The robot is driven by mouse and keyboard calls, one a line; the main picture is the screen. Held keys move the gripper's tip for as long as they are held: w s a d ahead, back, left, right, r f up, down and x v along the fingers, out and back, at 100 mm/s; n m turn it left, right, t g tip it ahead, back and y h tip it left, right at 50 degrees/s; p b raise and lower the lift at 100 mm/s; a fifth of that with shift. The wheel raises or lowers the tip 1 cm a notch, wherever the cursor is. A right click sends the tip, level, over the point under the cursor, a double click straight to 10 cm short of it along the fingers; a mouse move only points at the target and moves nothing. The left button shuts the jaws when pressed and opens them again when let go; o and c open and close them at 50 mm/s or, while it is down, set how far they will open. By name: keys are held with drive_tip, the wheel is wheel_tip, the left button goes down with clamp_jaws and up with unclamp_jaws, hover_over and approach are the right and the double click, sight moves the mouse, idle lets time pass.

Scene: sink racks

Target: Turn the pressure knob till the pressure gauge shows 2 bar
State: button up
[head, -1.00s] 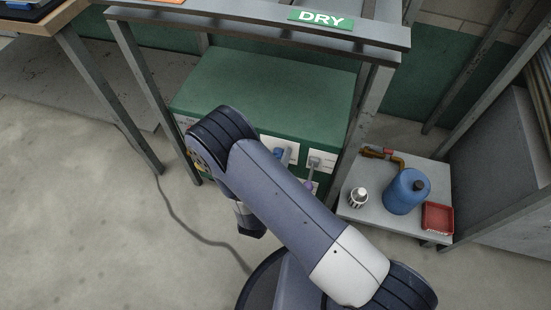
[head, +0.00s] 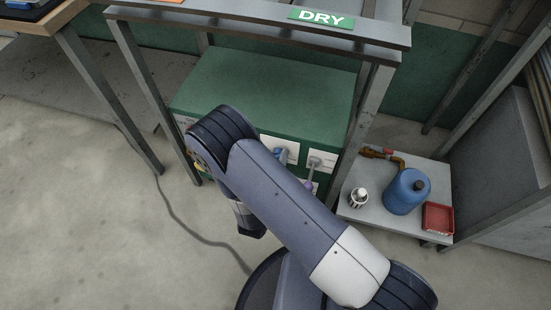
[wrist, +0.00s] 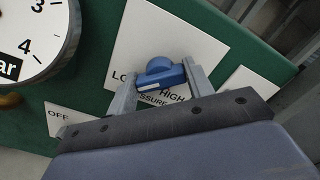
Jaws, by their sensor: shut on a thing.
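The blue pressure knob (wrist: 161,73) sits on a white plate marked LOW, HIGH and PRESSURE in the wrist view. My gripper (wrist: 160,85) is shut on the knob, one finger on each side. The pressure gauge (wrist: 38,38) is cut off at the upper left of the wrist view. Its numbers 3 and 4 and part of "bar" show, but no needle is visible. My arm hides the gauge and the gripper tips in the head view.
The green cabinet (head: 270,85) stands under the rack with the DRY sign (head: 321,19). A plate marked OFF (wrist: 60,118) is beside the gauge. A low shelf at right holds a blue jug (head: 407,191), a white bottle (head: 358,198) and a red tray (head: 438,218).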

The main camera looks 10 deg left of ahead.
drive_tip(key=m+b, duration=0.6)
drive_tip(key=m, duration=0.5)
drive_tip(key=shift+d+b, duration=0.15)
drive_tip(key=shift+b, duration=0.2)
idle(0.5)
drive_tip(key=o, duration=1)
drive_tip(key=s+p, duration=0.1)
drive_tip(key=s, duration=0.6)
drive_tip(key=s+p, duration=0.1)
drive_tip(key=s, duration=0.2)
drive_tip(key=shift+s+a+p, duration=0.3)
drive_tip(key=shift+s+a, duration=0.1)
drive_tip(key=shift+w, duration=0.1)
drive_tip(key=shift+w+d+b, duration=0.2)
drive_tip(key=shift+w+b, duration=0.45)
drive_tip(key=shift+w, duration=2)
drive_tip(key=shift+w+d+b, duration=0.2)
drive_tip(key=shift+w+b, duration=0.45)
drive_tip(key=shift+w, duration=2)
